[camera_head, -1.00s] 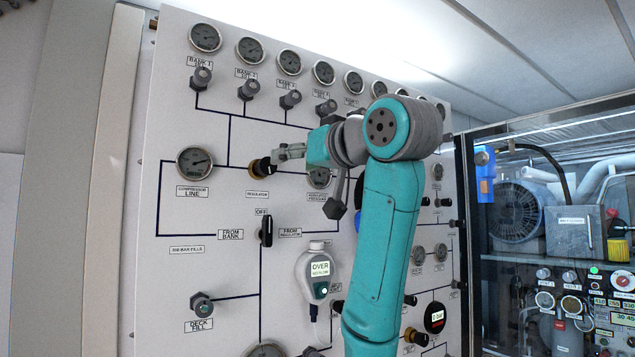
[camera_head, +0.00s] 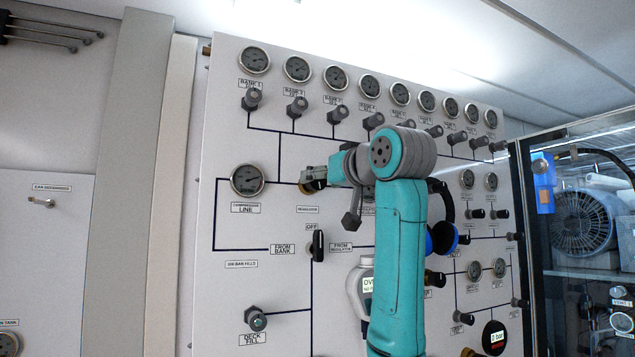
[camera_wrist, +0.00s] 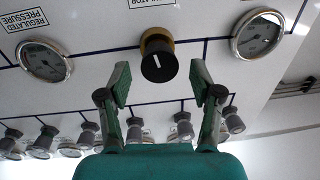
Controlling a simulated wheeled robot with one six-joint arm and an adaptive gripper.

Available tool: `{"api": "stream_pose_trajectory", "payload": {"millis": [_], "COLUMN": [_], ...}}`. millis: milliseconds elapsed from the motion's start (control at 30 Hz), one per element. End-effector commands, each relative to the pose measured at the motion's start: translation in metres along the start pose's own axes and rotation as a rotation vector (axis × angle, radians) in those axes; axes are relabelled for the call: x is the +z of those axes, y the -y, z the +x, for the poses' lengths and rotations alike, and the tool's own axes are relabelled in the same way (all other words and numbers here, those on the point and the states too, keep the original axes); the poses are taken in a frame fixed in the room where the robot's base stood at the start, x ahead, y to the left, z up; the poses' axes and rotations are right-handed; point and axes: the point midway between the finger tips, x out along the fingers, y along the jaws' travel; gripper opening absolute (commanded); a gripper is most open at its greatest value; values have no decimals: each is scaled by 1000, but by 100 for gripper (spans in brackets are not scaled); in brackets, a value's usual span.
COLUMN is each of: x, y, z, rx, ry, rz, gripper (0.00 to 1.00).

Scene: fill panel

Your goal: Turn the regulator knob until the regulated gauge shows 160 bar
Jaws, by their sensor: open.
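The regulator knob (camera_wrist: 158,62) is black with a brass collar and a white pointer line. In the wrist view, it sits between the tips of my open, empty gripper (camera_wrist: 160,72), with a gap on each side. In the head view, my gripper (camera_head: 316,176) covers most of the knob (camera_head: 312,187), and only some brass shows. The regulated gauge (camera_wrist: 45,62) is a round dial at the left of the wrist view, upside down. Its needle reading is too small to tell. My arm hides most of it in the head view.
The compressor line gauge (camera_head: 247,181) is left of the knob; it also shows in the wrist view (camera_wrist: 262,35). A black selector (camera_head: 318,245) sits below. Bank valve knobs (camera_head: 297,108) line the panel above. A blue-and-black headset (camera_head: 442,236) hangs right of my arm.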

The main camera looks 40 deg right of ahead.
Motion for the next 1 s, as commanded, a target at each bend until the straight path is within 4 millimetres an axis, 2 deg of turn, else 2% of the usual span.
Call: {"api": "stream_pose_trajectory", "payload": {"millis": [200,600,833,867,1000], "x": [0,0,0,0,0], "y": [0,0,0,0,0], "z": [24,30,30,30,30], "rx": [0,0,0,0,0], "ry": [1,0,0,0,1], "rz": [0,-1,-1,-1,-10], "gripper": [65,65,7,4,4]}}
